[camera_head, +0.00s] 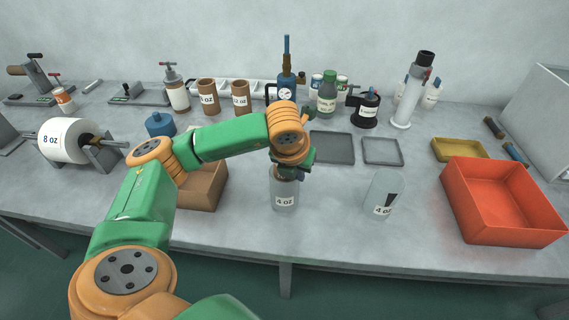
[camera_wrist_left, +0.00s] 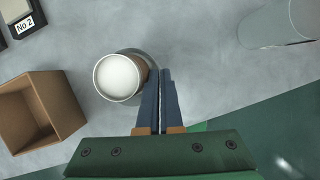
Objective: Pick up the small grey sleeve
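A grey tapered sleeve (camera_head: 385,187) with a "4 oz" label and a dark slot stands on the bench, right of my left gripper, apart from it. It also shows in the left wrist view (camera_wrist_left: 278,24) at the upper right. My left gripper (camera_head: 290,170) is at a second grey "4 oz" piece (camera_head: 284,196), a round form with a white top (camera_wrist_left: 119,76). A brown wrap (camera_wrist_left: 142,68) shows on the form's right side. My left fingers (camera_wrist_left: 160,75) are nearly together there, seemingly pinching the wrap's edge. My right gripper is out of view.
A brown open box (camera_head: 205,188) stands left of the form. A red bin (camera_head: 505,227) is at the right, with grey trays (camera_head: 332,147) and a yellow tray (camera_head: 460,150) behind. The bench is clear between the form and the sleeve.

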